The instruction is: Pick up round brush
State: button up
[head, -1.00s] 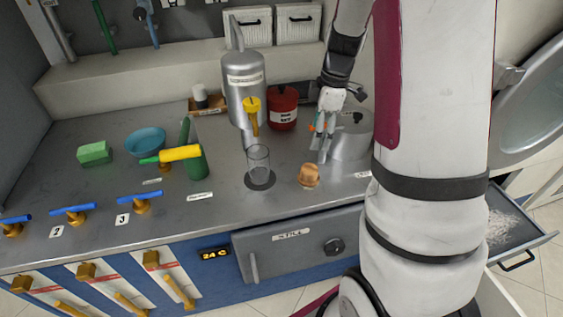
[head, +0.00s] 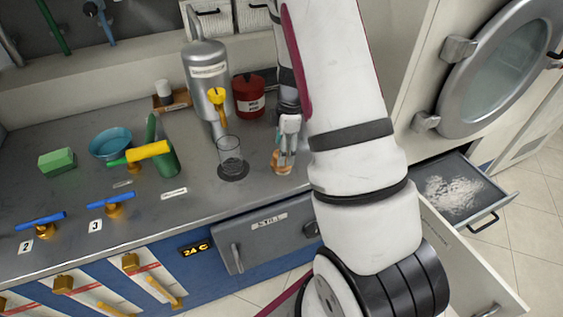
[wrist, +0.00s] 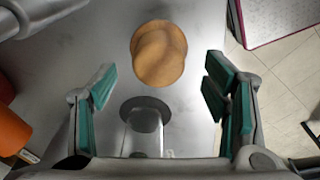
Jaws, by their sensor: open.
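The round brush (head: 279,168), a small tan-brown round piece with a rounded top, stands on the grey counter near its front edge. In the wrist view the brush (wrist: 158,52) is above the middle, beyond the gap between my fingers and apart from them. My gripper (head: 284,153) points down over the brush in the head view and partly hides it. In the wrist view my gripper (wrist: 163,100) is open and empty, with its teal finger pads spread wide. Bristles cannot be seen.
A clear glass (head: 231,157) on a dark disc stands just left of the brush; its disc also shows in the wrist view (wrist: 146,112). A red can (head: 249,96) and a metal canister (head: 207,75) stand behind. An open drawer (head: 480,195) holds whitish material at right.

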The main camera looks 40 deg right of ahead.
jog(key=shift+w+a+f, duration=0.1)
jog(key=shift+w+f, duration=0.05)
jog(key=shift+f, duration=1.6)
jog(key=c, duration=1.4)
jog(key=shift+r, duration=0.15)
jog(key=shift+c, duration=0.2)
jog(key=shift+r, duration=0.6)
notch_tip(320, 180, up, 2)
jog(key=shift+r, duration=0.2)
jog(key=s+a+r+b, duration=0.15)
jog(key=s+a, duration=0.25)
jog(key=s, duration=1.1)
jog(key=w+a+m+h+p, duration=0.1)
jog(key=w+a+m, duration=1.1)
jog(key=w+a, duration=0.4)
jog(key=shift+w+r+m+t, duration=0.3)
jog(key=shift+w+r+t, duration=0.1)
jog(key=shift+w, duration=0.25)
